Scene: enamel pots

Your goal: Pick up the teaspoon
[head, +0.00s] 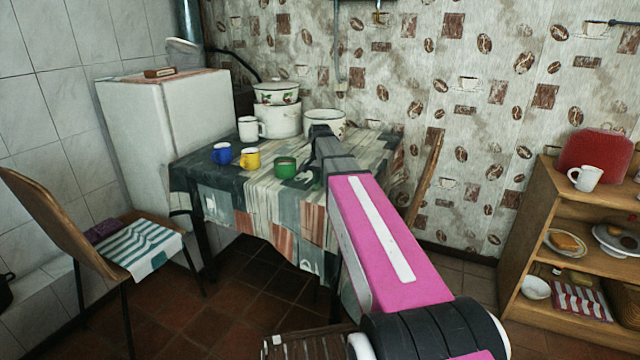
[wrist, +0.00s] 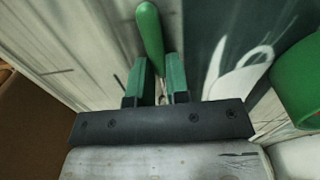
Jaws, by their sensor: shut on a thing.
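A green, rounded handle (wrist: 150,30), which I take to be the teaspoon's, lies over the striped tablecloth in the wrist view. Its near end runs between the two green-padded fingers of my gripper (wrist: 159,78), which are shut on it. The spoon's bowl cannot be made out. In the head view my arm reaches over the right part of the table and hides the fingers and the spoon. A green mug (head: 285,167) stands on the table just left of my arm; it also shows at the right edge of the wrist view (wrist: 300,85).
The table (head: 190,180) also bears a blue mug (head: 222,154), a yellow mug (head: 250,159), a white mug (head: 249,129) and enamel pots (head: 283,120) at the back. A chair (head: 45,215) stands front left, a wooden shelf (head: 530,235) right. A fridge (head: 165,125) stands behind.

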